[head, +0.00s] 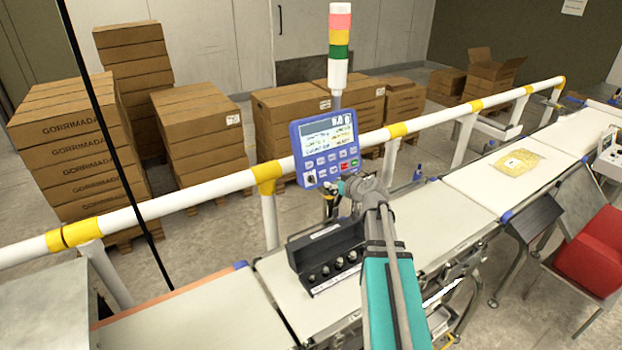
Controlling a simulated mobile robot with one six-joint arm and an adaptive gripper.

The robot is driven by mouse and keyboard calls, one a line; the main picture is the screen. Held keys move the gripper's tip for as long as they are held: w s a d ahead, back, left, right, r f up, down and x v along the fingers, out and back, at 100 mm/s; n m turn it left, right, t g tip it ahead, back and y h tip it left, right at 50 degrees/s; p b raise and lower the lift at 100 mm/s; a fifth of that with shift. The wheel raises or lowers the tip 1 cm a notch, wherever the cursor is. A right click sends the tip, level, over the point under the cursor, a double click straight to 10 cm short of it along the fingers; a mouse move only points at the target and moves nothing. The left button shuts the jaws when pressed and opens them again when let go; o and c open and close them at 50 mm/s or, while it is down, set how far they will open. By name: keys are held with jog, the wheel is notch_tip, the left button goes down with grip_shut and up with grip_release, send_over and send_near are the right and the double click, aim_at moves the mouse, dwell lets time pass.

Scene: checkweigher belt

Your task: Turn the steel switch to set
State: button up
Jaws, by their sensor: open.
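The blue control panel (324,147) with a lit display and rows of buttons is mounted at the white guard rail, below a signal tower. A small round switch (311,178) sits at the panel's lower left corner. Its setting is too small to read. My gripper (334,194) is at the panel's lower edge, to the right of the switch and a little below it. It is open and I see nothing in it. My arm comes up from the bottom of the head view. The gripper's fingers are small, and I cannot tell whether they touch the panel.
A black box with several knobs (330,262) stands on the belt frame below the panel. The white rail (203,192) with yellow joints runs behind the belt. A yellow bag (517,163) lies on the belt at right. Stacked cartons (80,142) stand behind the rail.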

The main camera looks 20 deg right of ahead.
aim_at(314, 177)
jog(key=b+x, duration=0.5)
jog(key=x, duration=0.8)
jog(key=shift+w+a+f, duration=0.1)
jog(key=shift+w+f, duration=0.15)
jog(key=shift+w, duration=0.05)
